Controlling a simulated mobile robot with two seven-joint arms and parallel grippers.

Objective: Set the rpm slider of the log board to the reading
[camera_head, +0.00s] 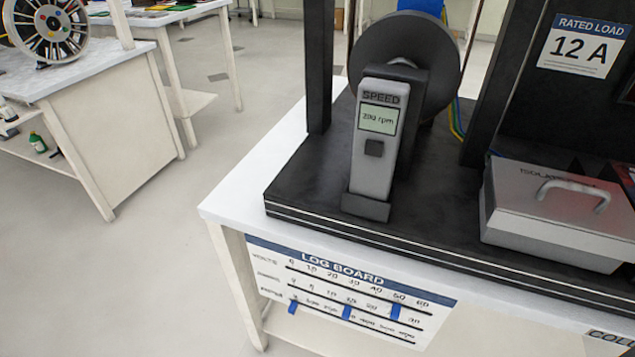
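The log board (268,252) is on the front of the white bench, in the lower middle of the head view. It has three slanted slider rows with small, blurred labels. The top row's blue slider (395,312) is near 50, and the middle row's blue slider (347,313) is near 15. The bottom row, which seems to be the rpm row, has its blue slider (293,307) at the far left end. The grey SPEED meter (371,165) stands upright in front of a dark disc; its display (379,119) looks like 200 rpm, the digits slightly blurred. Neither gripper is in view.
The black rig base (330,218) sits on the white bench (232,205), above the board. A grey box with a handle (545,215) is at right. A RATED LOAD 12 A sign (585,45) hangs behind it. Open floor lies left of the bench, before another table (110,120).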

